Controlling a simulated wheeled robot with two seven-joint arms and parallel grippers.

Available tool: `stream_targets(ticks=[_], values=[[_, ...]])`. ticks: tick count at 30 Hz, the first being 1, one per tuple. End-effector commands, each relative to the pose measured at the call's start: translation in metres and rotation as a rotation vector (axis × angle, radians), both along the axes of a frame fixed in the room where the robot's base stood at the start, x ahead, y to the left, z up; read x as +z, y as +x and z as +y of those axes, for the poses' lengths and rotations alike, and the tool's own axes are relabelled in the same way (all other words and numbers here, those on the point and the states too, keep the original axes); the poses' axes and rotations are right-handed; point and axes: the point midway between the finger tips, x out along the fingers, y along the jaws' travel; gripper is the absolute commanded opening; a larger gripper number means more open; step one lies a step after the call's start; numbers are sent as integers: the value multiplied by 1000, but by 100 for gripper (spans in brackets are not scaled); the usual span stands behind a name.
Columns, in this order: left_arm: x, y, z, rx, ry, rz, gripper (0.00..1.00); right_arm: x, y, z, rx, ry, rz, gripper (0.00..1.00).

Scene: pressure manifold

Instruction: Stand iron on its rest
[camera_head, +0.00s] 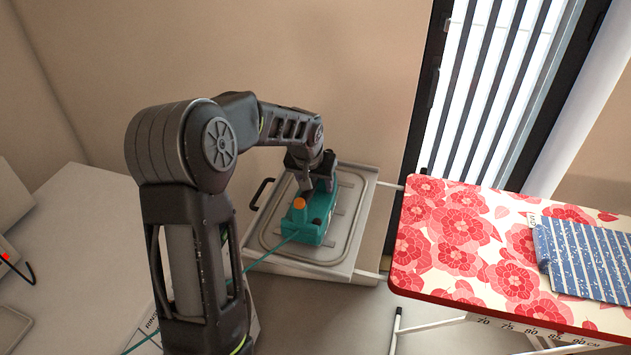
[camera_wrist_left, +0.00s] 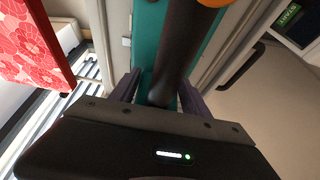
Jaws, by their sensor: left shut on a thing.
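The iron (camera_head: 312,232) has a teal body with an orange knob (camera_head: 299,203). It is over the grey metal rest (camera_head: 365,182), a framed tray at the left end of the ironing board. Its teal body lies flat rather than on end; I cannot tell if it touches the tray. My left gripper (camera_head: 318,188) reaches down from above and is shut on the iron's dark handle. In the left wrist view the handle (camera_wrist_left: 178,62) runs between the fingers (camera_wrist_left: 157,93), with the teal body (camera_wrist_left: 146,40) behind it. My right gripper is not in view.
The ironing board (camera_head: 450,245) has a red flower cover and stands right of the rest. A folded blue striped cloth (camera_head: 585,260) lies on it. A teal cord (camera_head: 262,258) runs from the iron to the lower left. A white table (camera_head: 75,215) is at left.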

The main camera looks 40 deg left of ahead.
Motion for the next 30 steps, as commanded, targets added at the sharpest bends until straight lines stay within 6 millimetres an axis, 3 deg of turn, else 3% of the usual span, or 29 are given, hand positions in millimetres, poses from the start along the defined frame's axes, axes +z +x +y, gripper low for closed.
stream_targets(ticks=[30], values=[[-7, 2, 0, 0, 1, -7, 0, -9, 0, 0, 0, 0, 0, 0]])
